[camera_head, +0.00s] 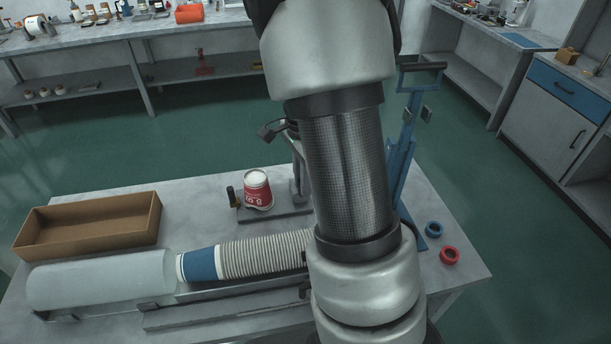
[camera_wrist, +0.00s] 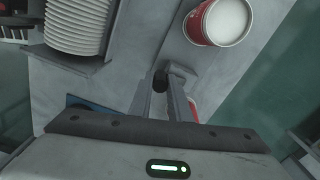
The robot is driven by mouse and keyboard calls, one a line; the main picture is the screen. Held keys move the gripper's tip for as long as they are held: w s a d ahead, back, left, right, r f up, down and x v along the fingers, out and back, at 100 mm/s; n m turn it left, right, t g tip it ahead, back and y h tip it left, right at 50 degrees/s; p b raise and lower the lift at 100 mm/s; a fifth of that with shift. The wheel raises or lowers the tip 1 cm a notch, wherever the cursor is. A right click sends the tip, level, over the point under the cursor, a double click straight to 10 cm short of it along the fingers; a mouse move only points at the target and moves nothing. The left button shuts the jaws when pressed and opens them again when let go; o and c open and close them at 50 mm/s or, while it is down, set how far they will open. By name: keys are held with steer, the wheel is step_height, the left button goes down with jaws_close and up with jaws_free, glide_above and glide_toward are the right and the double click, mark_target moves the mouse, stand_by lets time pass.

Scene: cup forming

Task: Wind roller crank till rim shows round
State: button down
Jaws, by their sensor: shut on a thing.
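A red paper cup (camera_head: 257,190) with white lettering and a white top stands upright on a small grey fixture on the table. In the wrist view the cup (camera_wrist: 222,22) is at the upper right, its pale, round-looking top cut off by the picture edge. My gripper (camera_wrist: 166,88) is beside the cup, its fingers shut on a small dark knob, the crank handle (camera_wrist: 160,79). The rest of the crank is mostly hidden behind my fingers.
A long stack of nested cups (camera_head: 262,256) with a blue end lies in front on the table. A brown open tray (camera_head: 88,225) and a translucent sleeve (camera_head: 100,281) are at left. A blue lever press (camera_head: 404,150) and blue and red rings (camera_head: 449,255) are right.

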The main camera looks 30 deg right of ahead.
steer(key=shift+a+m, duration=0.2)
steer(key=shift+m, duration=0.3)
steer(key=c, duration=1.6)
jaws_free()
steer(key=shift+c, duration=0.2)
steer(key=shift+r, duration=0.15)
step_height(320, 180, up, 17)
steer(key=p, duration=0.1)
steer(key=shift+r, duration=0.1)
